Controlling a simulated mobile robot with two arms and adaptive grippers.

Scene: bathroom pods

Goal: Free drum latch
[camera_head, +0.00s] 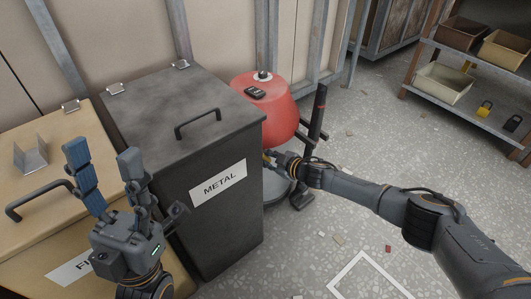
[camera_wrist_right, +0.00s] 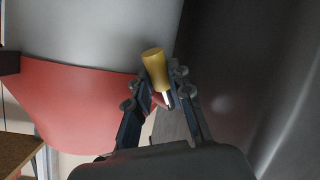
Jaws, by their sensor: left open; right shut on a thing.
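A red drum (camera_head: 268,112) stands behind the black metal bin. It has a light cap and a small dark item on top, and a grey lower part (camera_head: 275,186). Its red surface also shows in the right wrist view (camera_wrist_right: 75,98). I cannot clearly make out a latch. My right gripper (camera_head: 272,156) is low beside the drum, near the bin's right side. In the right wrist view (camera_wrist_right: 160,92) it is shut on a yellow-handled tool (camera_wrist_right: 154,64) with a short metal shaft, perhaps a screwdriver. My left gripper (camera_head: 103,158) is open and empty, raised in front of the bins.
The black bin (camera_head: 235,232) labelled METAL stands left of my right arm. A tan bin (camera_head: 30,225) stands at the left. A dark upright post (camera_head: 317,118) is close to the drum. A shelf with trays (camera_head: 443,83) stands at the right. Speckled floor between is mostly free.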

